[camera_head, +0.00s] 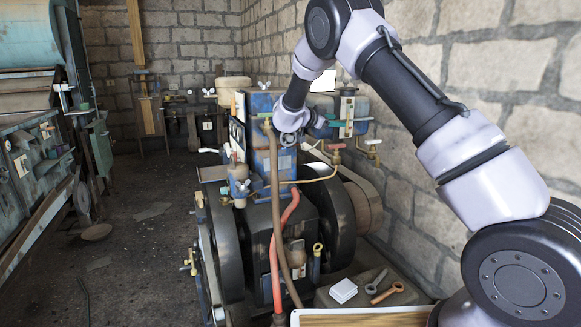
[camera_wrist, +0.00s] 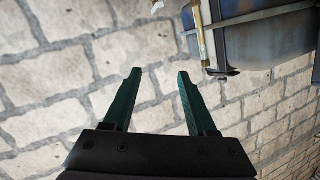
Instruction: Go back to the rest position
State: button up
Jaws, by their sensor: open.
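My arm reaches from the right of the head view over the engine (camera_head: 262,150). Its wrist sits at the upper part of the engine, near the blue tank (camera_head: 347,112). The gripper points towards the block wall (camera_wrist: 75,60). The blue tank (camera_wrist: 262,35) is at the upper right of the wrist view, beside the right finger and apart from it in the picture.
A brass pipe (camera_wrist: 203,35) runs by the tank. The engine has large dark wheels (camera_head: 338,215), red and brown hoses and brass valves. Wrench-like tools (camera_head: 386,292) and a white block (camera_head: 343,291) lie at its base. A workbench (camera_head: 35,180) stands left; the floor (camera_head: 140,240) between is mostly clear.

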jog(key=s+d+r+n+t+y, duration=0.1)
jog(key=d+r+t+y, duration=0.1)
jog(key=r+y, duration=0.35)
jog(key=s+d+r+n+t+y, duration=0.1)
jog(key=d+r+t+y, duration=0.15)
jog(key=r, duration=0.65)
jog(key=s+r+n+y, duration=0.3)
jog(key=s+r+y, duration=0.1)
jog(key=s+r, duration=0.4)
jog(key=s+d+f+n+g, duration=0.1)
jog(key=s+f+g, duration=0.1)
jog(key=s, duration=1)
jog(key=s+d+f+n+g+y, duration=0.1)
jog(key=s+f, duration=0.4)
jog(key=s, duration=0.8)
jog(key=s+d+f+n+g+y, duration=0.1)
jog(key=s+d+f+n+g, duration=0.1)
jog(key=s, duration=1.1)
jog(key=f+n+g, duration=0.1)
jog(key=f+g, duration=0.1)
jog(key=shift+d+g, duration=0.2)
jog(key=shift+g, duration=0.15)
jog(key=shift+r, duration=0.1)
